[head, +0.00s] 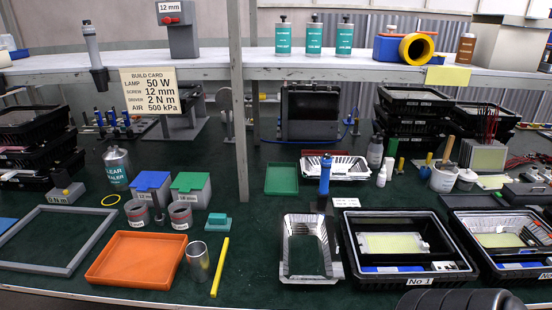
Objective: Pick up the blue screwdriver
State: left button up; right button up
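A screwdriver with a blue handle (324,178) stands upright near the middle of the green table. Its lower end meets a dark block behind the silver open-frame housing (287,250); the tip is hidden. A small white label (345,202) is just right of it. Neither of my grippers is in view, so nothing is seen touching the screwdriver.
The black tray marked No 1 (345,275) stands to the right, with another tray beyond it. A silver foil tray (345,168) and green tray (281,179) lie behind. An orange tray (137,262) is left. A grey post (238,110) rises mid-table.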

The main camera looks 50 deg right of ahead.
aim_at(326, 164)
jog(key=z, duration=1.95)
